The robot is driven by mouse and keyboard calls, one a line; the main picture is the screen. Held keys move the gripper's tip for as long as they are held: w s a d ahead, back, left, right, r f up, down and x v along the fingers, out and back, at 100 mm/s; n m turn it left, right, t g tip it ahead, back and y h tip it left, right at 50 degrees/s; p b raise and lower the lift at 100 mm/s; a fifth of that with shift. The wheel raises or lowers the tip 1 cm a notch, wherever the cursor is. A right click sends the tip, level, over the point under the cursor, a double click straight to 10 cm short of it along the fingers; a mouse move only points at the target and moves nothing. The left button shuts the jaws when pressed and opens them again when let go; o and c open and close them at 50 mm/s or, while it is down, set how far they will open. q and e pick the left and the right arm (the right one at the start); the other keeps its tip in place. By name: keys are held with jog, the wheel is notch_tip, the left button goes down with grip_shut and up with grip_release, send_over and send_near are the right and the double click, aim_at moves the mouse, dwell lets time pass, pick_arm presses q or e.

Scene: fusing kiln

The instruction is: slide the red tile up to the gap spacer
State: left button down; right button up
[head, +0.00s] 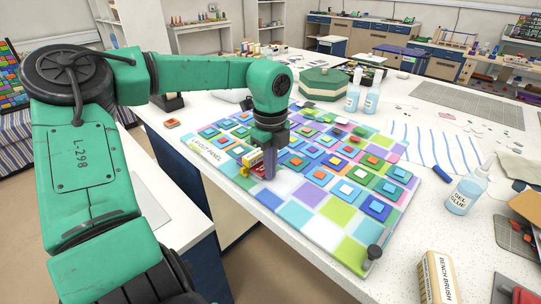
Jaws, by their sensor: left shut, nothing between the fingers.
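My left gripper (268,176) is shut and empty, pointing down at the near left part of the layout panel (297,212). Just left of its fingers is a small yellow block with a pale face (252,158), which may be the gap spacer. A small red piece (244,171) shows low beside the yellow block and is likely the red tile. It is partly hidden by the fingers and the block. I cannot tell whether the fingers touch it, or whether it touches the block. My right gripper is not in view.
Stacked coloured tiles fill much of the panel; its near side has bare squares. A dark knob (374,252) stands at its near right corner. A glue bottle (467,190) and a bench brush box (437,278) stand to the right. A green lidded box (323,84) sits behind.

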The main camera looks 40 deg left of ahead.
pick_arm(q)
jog(key=shift+d+b, duration=0.3)
jog(key=shift+d, duration=0.45)
notch_tip(320, 180, up, 8)
jog(key=p, duration=0.5)
dwell(0.6)
